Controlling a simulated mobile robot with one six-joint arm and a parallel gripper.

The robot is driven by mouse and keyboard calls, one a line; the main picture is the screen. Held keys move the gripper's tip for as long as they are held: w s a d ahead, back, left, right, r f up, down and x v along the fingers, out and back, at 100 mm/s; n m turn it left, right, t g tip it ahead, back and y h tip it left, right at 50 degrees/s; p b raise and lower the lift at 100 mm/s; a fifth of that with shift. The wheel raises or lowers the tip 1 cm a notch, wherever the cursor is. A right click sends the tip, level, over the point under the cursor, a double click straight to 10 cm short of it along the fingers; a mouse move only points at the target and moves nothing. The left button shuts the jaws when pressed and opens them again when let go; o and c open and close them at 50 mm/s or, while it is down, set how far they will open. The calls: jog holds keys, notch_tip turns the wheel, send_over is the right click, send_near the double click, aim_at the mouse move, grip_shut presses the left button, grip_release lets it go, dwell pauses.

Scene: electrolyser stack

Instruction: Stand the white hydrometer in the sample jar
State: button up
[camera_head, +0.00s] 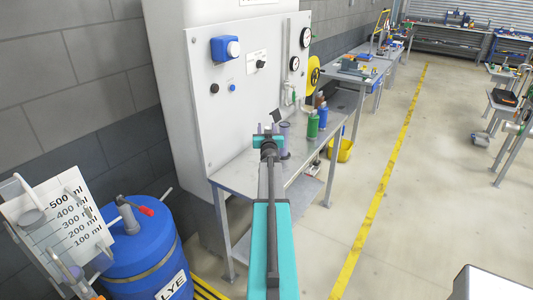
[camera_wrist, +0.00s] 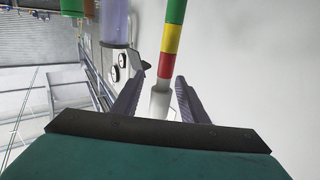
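The white hydrometer (camera_wrist: 160,100), with green, yellow and red bands on its stem, shows between my two fingers in the wrist view. Its lower end is hidden behind my gripper body. My gripper (camera_wrist: 161,80) is open, with a visible gap on the left of the hydrometer and a narrower one on the right. In the head view my gripper (camera_head: 268,130) is over the steel bench. I cannot make out the hydrometer there. A clear purplish cylinder, seemingly the sample jar (camera_wrist: 114,22), stands beside it; it also shows just right of my gripper in the head view (camera_head: 285,135).
Green (camera_head: 312,125) and blue (camera_head: 323,116) bottles stand right of the jar on the bench (camera_head: 238,172). A white cabinet panel (camera_head: 220,115) with gauges rises behind. A blue lye drum (camera_head: 145,250) and a graduated board (camera_head: 60,225) are at left.

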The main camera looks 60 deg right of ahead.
grip_shut()
jog(key=shift+r, duration=0.15)
dwell(0.4)
notch_tip(320, 180, up, 11)
jog(key=s+p, duration=0.1)
jog(key=p, duration=0.5)
jog(key=s, duration=1.9)
jog(key=shift+r, duration=0.1)
